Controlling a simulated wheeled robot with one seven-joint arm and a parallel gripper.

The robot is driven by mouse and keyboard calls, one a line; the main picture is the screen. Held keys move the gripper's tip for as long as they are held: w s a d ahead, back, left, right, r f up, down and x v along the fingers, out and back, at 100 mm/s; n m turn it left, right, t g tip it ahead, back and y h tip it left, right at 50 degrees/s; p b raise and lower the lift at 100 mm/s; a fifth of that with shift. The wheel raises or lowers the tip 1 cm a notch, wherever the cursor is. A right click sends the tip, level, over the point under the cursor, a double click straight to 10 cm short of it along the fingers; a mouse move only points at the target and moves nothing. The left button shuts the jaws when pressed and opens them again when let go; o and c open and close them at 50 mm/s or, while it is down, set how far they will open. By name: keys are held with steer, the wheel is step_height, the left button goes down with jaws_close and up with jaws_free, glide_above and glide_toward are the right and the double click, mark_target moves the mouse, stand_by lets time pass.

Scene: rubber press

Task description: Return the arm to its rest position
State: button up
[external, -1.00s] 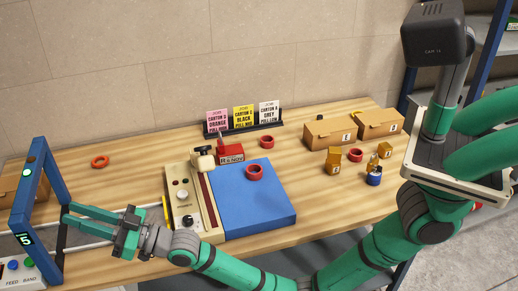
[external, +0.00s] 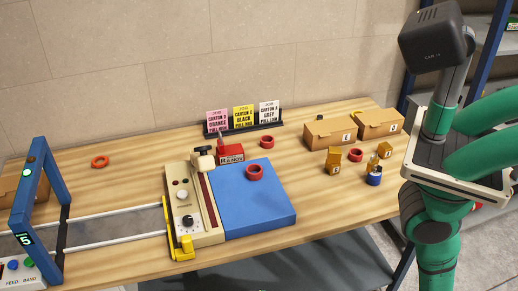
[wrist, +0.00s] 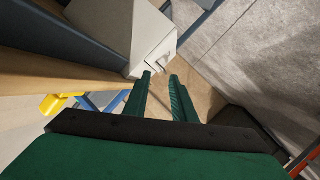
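My gripper (wrist: 160,76) shows only in the wrist view. Its two green fingers stand apart with nothing held between them. Concrete floor and a pale box-shaped body (wrist: 125,32) lie beyond the fingertips. In the external view my green arm (external: 436,235) hangs down at the right edge, below the camera head. The gripper itself is outside the external frame, and the arm's lower part is cut off by the bottom edge.
The wooden table (external: 130,180) holds a cream press unit (external: 187,205), a blue pad (external: 258,208) with a red ring (external: 254,172), and cartons (external: 330,131) at the right. A blue frame (external: 33,215) with rails stands at the left. No arm is over the table.

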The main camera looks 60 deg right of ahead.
steer(key=s+d+f+g+h, duration=0.1)
steer(key=s+d+f, duration=0.1)
steer(key=s+d, duration=0.35)
steer(key=s+d+f+h, duration=0.1)
steer(key=s+d, duration=0.2)
steer(key=s, duration=0.6)
steer(key=s+d+r+m+t+h, duration=0.2)
steer(key=s+d+r+m+h, duration=0.1)
steer(key=s+d+r+m, duration=0.8)
steer(key=shift+d+r+m+h, duration=0.3)
steer(key=shift+d+r+m, duration=0.3)
steer(key=shift+d, duration=0.5)
steer(key=shift+o, duration=0.2)
steer(key=shift+r, duration=0.1)
steer(key=o, duration=0.9)
